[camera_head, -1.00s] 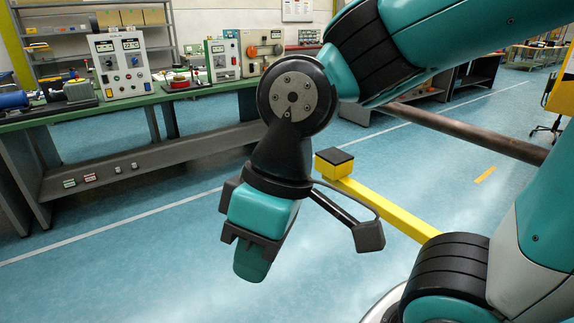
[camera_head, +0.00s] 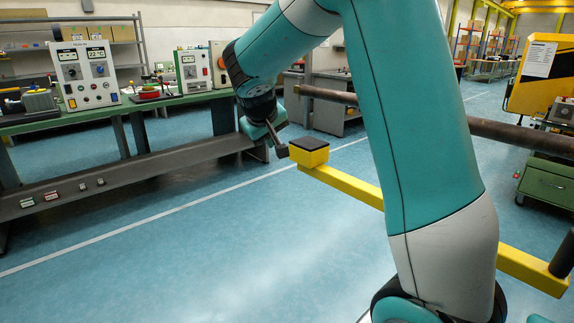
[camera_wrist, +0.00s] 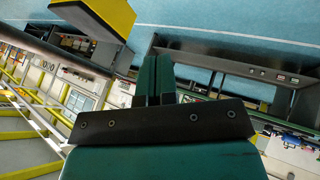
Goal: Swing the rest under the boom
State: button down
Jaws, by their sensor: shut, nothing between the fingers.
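The rest is a yellow bar (camera_head: 345,185) with a yellow end block (camera_head: 309,157) topped by a black pad. The bar runs right, passes behind my arm, and reaches a dark post (camera_head: 563,255). The boom is a brown pipe (camera_head: 510,135), higher and farther back, partly hidden by my arm. The block's end lies left of the boom's visible left part. My gripper (camera_head: 264,130) is left of the block, partly obscured. In the wrist view its fingers (camera_wrist: 155,80) are shut and empty; the block (camera_wrist: 105,18) is at upper left, apart from them, with the boom (camera_wrist: 60,52) beyond.
A green workbench (camera_head: 110,112) with instruments stands at the left and back. A yellow machine cabinet (camera_head: 540,70) and a green drawer unit (camera_head: 545,185) stand at the right. The blue floor in front of the yellow bar is clear.

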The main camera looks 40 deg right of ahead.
jog(key=shift+r, duration=0.1)
jog(key=w+d+f, duration=0.3)
jog(key=d+f, duration=0.5)
jog(key=shift+d+p, duration=0.4)
jog(key=shift+w, duration=0.1)
